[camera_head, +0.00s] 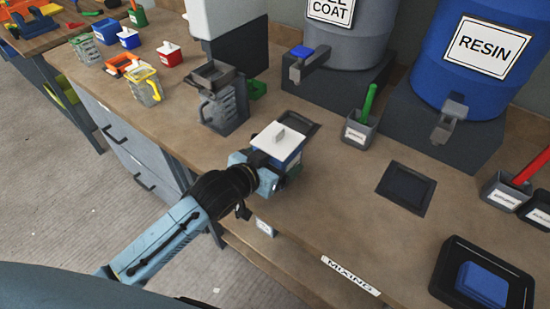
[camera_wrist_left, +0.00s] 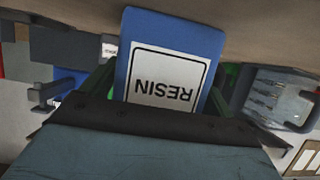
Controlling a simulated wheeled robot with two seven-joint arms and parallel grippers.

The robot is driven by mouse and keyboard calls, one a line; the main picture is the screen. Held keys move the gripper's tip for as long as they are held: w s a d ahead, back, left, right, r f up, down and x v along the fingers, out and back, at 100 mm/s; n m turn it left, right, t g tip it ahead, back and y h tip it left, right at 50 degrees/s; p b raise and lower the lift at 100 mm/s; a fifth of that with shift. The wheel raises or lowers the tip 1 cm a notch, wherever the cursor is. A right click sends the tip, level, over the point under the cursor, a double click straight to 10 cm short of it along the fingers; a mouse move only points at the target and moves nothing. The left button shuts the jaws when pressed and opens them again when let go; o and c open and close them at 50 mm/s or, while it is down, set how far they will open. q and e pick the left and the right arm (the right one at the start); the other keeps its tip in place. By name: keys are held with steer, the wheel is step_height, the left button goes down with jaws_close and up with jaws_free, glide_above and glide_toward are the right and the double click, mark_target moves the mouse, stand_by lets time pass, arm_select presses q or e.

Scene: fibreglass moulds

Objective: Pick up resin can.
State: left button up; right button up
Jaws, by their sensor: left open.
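The resin can (camera_head: 290,152) is blue with a white lid and a grey lid handle. It stands upright on the workbench, near a dark square pad. In the left wrist view the can (camera_wrist_left: 178,35) is straight ahead and close, its RESIN label upside down. My left gripper (camera_head: 270,168) is at the near side of the can, low down, with its jaws open. The can's lower part is hidden by my gripper, so I cannot tell whether the fingers touch it. My right gripper is not in view.
A grey dispenser stand (camera_head: 222,100) is left of the can. Behind are the grey coat drum (camera_head: 350,40) and the blue resin drum (camera_head: 470,60). A grey holder (camera_head: 357,133) with a green handle stands to the right. A dark square pad (camera_head: 406,188) lies on clear bench.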

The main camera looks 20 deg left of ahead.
arm_select(q)
steer(key=c, duration=1.1)
steer(key=shift+r, duration=0.1)
steer(key=shift+r, duration=0.1)
